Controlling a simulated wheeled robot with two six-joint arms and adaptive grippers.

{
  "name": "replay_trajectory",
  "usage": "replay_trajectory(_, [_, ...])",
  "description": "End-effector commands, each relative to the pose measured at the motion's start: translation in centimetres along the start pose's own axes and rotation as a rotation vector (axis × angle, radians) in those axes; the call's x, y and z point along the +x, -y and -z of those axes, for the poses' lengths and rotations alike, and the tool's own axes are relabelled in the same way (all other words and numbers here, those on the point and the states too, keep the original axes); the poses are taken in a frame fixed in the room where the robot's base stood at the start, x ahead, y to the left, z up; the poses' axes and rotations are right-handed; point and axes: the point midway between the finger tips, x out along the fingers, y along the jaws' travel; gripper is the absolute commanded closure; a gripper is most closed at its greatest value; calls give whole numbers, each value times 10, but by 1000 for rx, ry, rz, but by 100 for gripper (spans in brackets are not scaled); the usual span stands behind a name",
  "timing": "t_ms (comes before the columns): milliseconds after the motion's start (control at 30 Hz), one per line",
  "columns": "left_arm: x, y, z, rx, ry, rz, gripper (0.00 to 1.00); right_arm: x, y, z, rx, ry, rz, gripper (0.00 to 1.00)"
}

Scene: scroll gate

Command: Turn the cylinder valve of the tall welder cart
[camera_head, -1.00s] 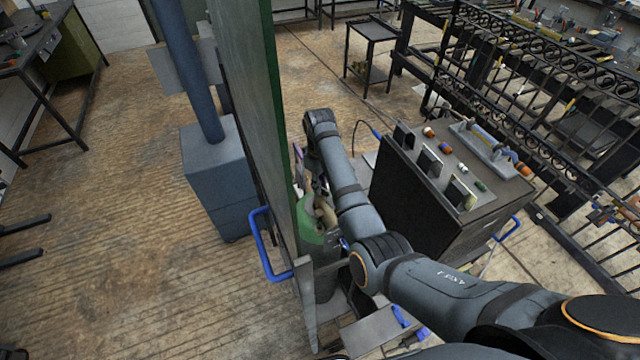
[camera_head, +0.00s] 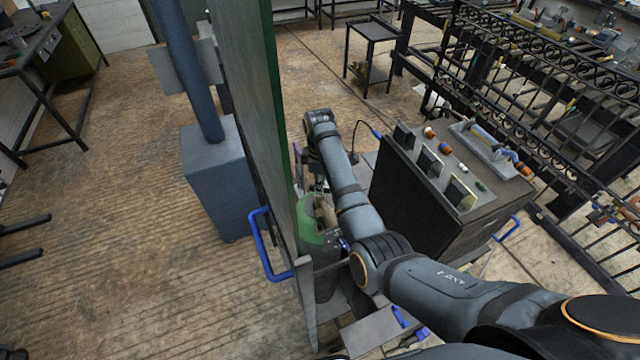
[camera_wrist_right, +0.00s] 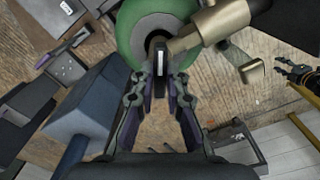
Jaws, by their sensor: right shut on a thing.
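The gas cylinder (camera_head: 312,236) has a green shoulder and stands on the cart beside the tall green panel (camera_head: 245,110). Its brass valve (camera_head: 325,211) shows partly beside my right arm. In the right wrist view the green shoulder (camera_wrist_right: 133,22) and brass valve body (camera_wrist_right: 222,20) lie just beyond my fingers. My right gripper (camera_wrist_right: 160,88) is shut on the small dark valve knob with a pale face (camera_wrist_right: 160,60), at the end of the brass stem. In the head view my right gripper (camera_head: 316,172) is partly hidden by its own arm.
A dark welder box (camera_head: 425,190) with switches and small parts on top stands close right of my arm. A blue handle (camera_head: 264,250) sticks out left of the panel. A grey-blue box with a post (camera_head: 222,175) stands further left.

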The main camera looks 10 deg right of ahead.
Motion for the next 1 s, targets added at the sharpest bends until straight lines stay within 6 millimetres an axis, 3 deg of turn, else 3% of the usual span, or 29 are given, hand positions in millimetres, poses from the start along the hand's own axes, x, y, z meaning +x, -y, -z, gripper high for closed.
replay_trajectory(333, [0, 0, 0, 0, 0, 0, 60, -1, -1, 0, -1, -2, -3, 100])
replay_trajectory(367, [0, 0, 0, 0, 0, 0, 60, -1, -1, 0, -1, -2, -3, 83])
replay_trajectory(500, [0, 0, 0, 0, 0, 0, 60, -1, -1, 0, -1, -1, -2, 65])
replay_trajectory(800, [0, 3, -2, 1, 1, 4, 60, -2, 0, 0, -1, -1, -2, 65])
replay_trajectory(1000, [0, 2, -1, 1, 1, 2, 60, -33, -1, 1, -1, -3, -5, 65])
